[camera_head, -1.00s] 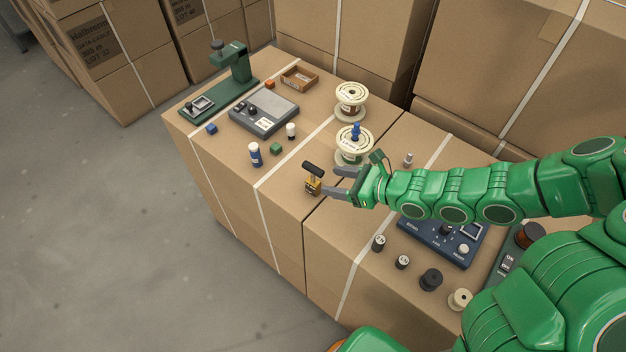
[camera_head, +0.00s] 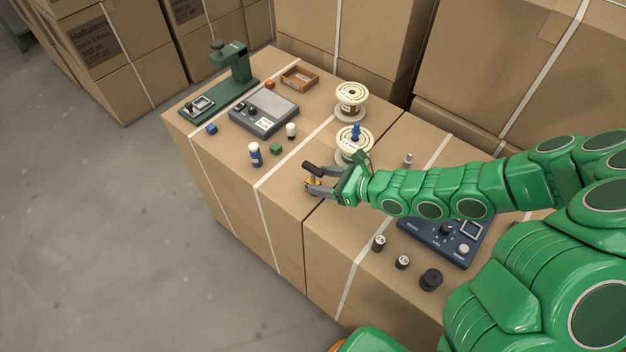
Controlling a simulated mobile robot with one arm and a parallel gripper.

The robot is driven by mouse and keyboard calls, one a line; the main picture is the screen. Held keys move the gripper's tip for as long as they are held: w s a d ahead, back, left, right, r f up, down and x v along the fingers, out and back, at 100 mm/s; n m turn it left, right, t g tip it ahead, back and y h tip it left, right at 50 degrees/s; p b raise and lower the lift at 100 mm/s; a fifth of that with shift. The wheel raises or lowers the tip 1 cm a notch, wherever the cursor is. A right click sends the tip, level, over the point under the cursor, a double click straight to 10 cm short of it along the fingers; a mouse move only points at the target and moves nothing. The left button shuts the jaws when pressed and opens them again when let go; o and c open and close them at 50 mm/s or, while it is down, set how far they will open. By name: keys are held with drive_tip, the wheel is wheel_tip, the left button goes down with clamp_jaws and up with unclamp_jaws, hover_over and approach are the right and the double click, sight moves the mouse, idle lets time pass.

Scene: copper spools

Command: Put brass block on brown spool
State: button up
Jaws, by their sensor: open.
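The brass block (camera_head: 310,182) is near the front edge of the cartons, mostly hidden between the fingers. A black cylindrical piece (camera_head: 313,168) shows at its top; I cannot tell whether it is part of the block. My gripper (camera_head: 309,180) is open, with its fingers on either side of the block. I cannot tell whether they touch it. The brown spool is hidden behind my arm now; a second ago a brown-topped reel showed at the right end. A cream spool (camera_head: 354,148) with a blue piece on it stands just behind my gripper.
Another cream spool (camera_head: 351,104) stands farther back. A dark blue control box (camera_head: 440,240) and several small dark cylinders lie under and in front of my arm. A grey scale (camera_head: 264,110), a green stand (camera_head: 232,75), a brown tray (camera_head: 300,79) and small bottles occupy the left.

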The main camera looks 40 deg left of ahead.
sight(313, 181)
drive_tip(key=shift+x, duration=1.85)
drive_tip(key=shift+w, duration=0.15)
clamp_jaws()
